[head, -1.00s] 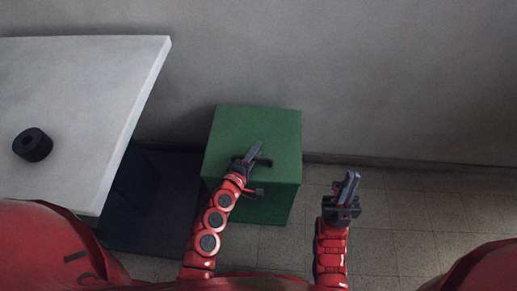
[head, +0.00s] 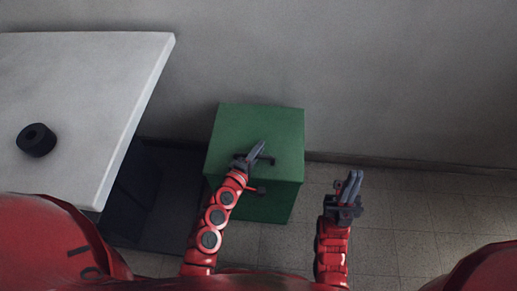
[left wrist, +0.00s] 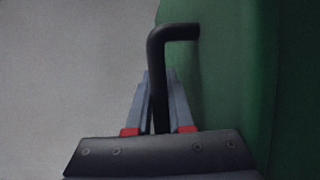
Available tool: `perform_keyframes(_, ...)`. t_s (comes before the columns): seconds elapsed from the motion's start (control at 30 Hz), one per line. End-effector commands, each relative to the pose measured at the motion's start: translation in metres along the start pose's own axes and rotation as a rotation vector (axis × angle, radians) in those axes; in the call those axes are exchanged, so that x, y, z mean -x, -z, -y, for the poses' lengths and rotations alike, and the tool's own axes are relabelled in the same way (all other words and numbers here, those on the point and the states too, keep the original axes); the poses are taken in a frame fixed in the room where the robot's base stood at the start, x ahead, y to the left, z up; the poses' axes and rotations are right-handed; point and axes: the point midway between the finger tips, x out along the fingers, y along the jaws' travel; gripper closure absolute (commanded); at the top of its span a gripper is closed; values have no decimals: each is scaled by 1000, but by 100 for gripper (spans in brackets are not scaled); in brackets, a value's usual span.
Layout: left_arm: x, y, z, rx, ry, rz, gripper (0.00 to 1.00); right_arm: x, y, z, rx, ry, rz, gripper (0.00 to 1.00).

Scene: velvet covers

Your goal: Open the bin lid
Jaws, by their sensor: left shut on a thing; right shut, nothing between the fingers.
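The green bin (head: 270,130) stands on the floor against the wall, and its lid is down. It fills the right side of the left wrist view (left wrist: 235,80). A black bent handle (left wrist: 157,75) sticks out from the bin and runs down between my left fingers. My left gripper (head: 257,150) is over the bin in the head view and shut on the handle; the fingers also show in the left wrist view (left wrist: 158,100). My right gripper (head: 350,187) is shut and empty, to the right of the bin and apart from it.
A dark block (head: 135,190) is below the table edge, left of the bin. The tiled floor (head: 430,210) at the right is clear. A grey wall (head: 400,80) is behind.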

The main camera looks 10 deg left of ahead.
Motion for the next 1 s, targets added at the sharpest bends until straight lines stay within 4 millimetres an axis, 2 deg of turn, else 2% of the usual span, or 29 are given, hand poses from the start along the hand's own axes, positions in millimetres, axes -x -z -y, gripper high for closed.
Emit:
perform_keyframes(0.77, 0, 0, 0, 0, 0, 0, 100, 0, 0, 0, 0, 0, 0, 100)
perform_keyframes(0.87, 0, 0, -3, 2, 4, 0, 100, -4, 1, 0, 0, 0, 0, 100)
perform_keyframes(1.0, 1, 0, -12, 9, 22, 0, 100, -20, 3, -1, 0, 0, 0, 100)
